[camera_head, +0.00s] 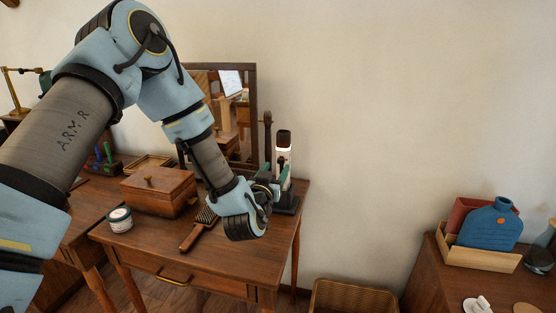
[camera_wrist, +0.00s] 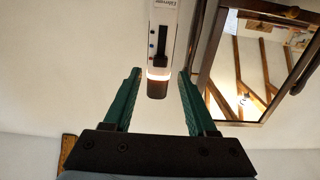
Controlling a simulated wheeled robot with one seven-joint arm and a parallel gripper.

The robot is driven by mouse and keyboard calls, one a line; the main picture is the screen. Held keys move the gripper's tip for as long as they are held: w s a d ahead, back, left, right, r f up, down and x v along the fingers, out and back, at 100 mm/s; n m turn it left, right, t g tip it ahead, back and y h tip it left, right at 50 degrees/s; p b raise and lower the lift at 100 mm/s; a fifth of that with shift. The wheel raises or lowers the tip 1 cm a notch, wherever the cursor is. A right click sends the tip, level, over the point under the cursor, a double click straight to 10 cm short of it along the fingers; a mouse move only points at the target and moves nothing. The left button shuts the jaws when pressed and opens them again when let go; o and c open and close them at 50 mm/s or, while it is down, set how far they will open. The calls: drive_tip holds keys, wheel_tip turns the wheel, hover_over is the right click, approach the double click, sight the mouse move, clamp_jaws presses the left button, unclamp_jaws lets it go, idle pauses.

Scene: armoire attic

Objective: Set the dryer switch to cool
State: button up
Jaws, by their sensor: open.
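The dryer (camera_head: 283,155) stands upright in a dark stand at the right end of the wooden dressing table, with a black top end and a glowing band below it. In the wrist view the dryer (camera_wrist: 169,18) shows its white body with lettering, the lit band and the dark end. A dark slide switch (camera_wrist: 161,42) is on its face; its setting labels are too small to read. My gripper (camera_wrist: 160,74) is open, its green fingers apart on either side of the lit band in the picture. Contact cannot be told. In the head view my gripper (camera_head: 267,189) partly covers the dryer's lower part.
A mirror (camera_head: 256,95) stands behind my arm, close to the dryer. A wooden box (camera_head: 158,192), a brush (camera_head: 199,228) and a round tin (camera_head: 120,220) are on the dressing table (camera_head: 215,265). The wall right of the dryer is bare. A wicker basket (camera_head: 353,298) is below.

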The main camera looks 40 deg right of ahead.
sight(280, 161)
drive_tip(key=shift+p+x, duration=0.4)
drive_tip(key=shift+x, duration=1.6)
drive_tip(key=shift+c, duration=0.3)
clamp_jaws()
